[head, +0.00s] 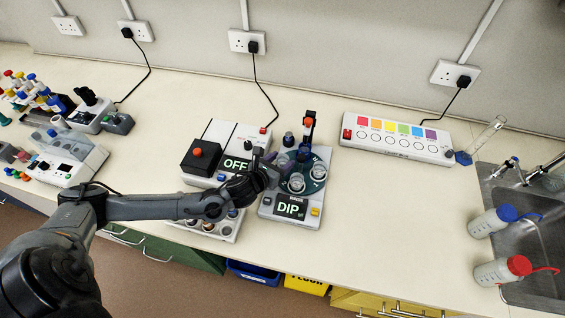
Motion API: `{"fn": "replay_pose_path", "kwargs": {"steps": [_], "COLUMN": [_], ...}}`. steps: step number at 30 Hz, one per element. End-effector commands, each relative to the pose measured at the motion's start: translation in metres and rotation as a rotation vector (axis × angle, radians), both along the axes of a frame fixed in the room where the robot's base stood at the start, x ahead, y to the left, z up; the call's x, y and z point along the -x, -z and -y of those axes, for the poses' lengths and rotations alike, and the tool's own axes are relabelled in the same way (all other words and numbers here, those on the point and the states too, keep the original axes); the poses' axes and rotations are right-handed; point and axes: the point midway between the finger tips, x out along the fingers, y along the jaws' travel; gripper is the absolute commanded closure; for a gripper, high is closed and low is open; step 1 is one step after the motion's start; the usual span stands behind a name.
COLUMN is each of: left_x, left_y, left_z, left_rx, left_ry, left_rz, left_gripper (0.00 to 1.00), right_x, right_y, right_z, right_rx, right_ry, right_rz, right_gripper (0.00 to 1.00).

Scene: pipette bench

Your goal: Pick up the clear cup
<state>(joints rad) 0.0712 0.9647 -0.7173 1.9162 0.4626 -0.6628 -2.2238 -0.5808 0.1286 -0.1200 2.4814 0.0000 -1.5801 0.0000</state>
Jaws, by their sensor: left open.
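Small clear cups sit on the round dark blue plate of the machine marked DIP (271,208), in the middle of the head view. One clear cup (296,184) is at the front of the plate and another clear cup (318,172) is at its right. I cannot tell which one the task means. My left gripper (279,163) is open over the left part of the plate, just up and left of the front cup. It partly hides the plate's left side. My right gripper is not in view.
A machine marked OFF (205,175) stands directly left of the DIP machine. A dark post with an orange top (308,126) rises behind the plate. A panel with coloured squares (396,139) lies to the right. The counter right of the DIP machine is clear up to the sink.

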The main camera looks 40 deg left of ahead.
Motion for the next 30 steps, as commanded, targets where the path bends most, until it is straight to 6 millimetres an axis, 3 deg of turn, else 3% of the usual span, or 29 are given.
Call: {"fn": "replay_pose_path", "kwargs": {"steps": [6, 16, 24, 30], "left_x": [-0.024, -0.029, -0.029, -0.029], "left_y": [0.008, 0.01, 0.01, 0.01], "left_z": [-0.004, -0.004, -0.004, -0.004], "left_rx": [0.0, 0.0, 0.0, 0.0], "left_ry": [-0.001, 0.001, 0.001, 0.001], "left_rz": [0.001, 0.0, 0.0, 0.001], "left_gripper": [0.43, 0.43, 0.82, 0.82], "right_x": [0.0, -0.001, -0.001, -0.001], "right_y": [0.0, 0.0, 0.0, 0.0], "right_z": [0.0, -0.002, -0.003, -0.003], "right_rx": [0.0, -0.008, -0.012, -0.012], "right_ry": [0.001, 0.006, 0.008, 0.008], "right_rz": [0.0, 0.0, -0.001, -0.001], "right_gripper": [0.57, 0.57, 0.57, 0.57]}}
